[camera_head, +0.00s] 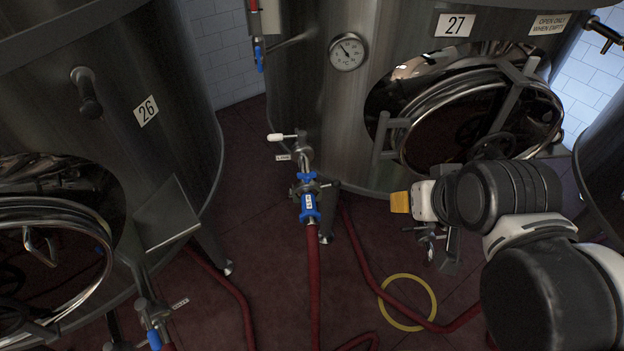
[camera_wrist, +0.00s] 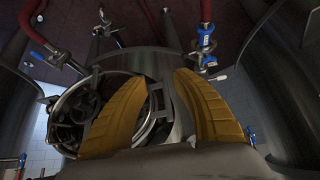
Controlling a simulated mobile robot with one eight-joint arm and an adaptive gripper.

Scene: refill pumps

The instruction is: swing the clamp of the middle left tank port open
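The middle left tank port (camera_head: 302,155) sticks out of the front of tank 27 and has a white-tipped handle. A metal clamp (camera_head: 309,187) sits below it, above the blue hose coupling (camera_head: 310,208) with a white label. The clamp looks closed around the joint, but it is too small to be sure. The coupling also shows at upper right in the wrist view (camera_wrist: 207,42). My gripper (camera_head: 400,202) is right of the port and apart from it. Its two yellow fingers (camera_wrist: 163,82) are spread, with nothing held between them.
Tank 27 (camera_head: 300,80) has a round hatch (camera_head: 480,115) and a gauge (camera_head: 347,52). Another port (camera_head: 430,238) hangs just below my gripper. Tank 26 (camera_head: 150,70) stands left. Red hoses (camera_head: 313,270) and a yellow ring (camera_head: 383,305) lie on the floor.

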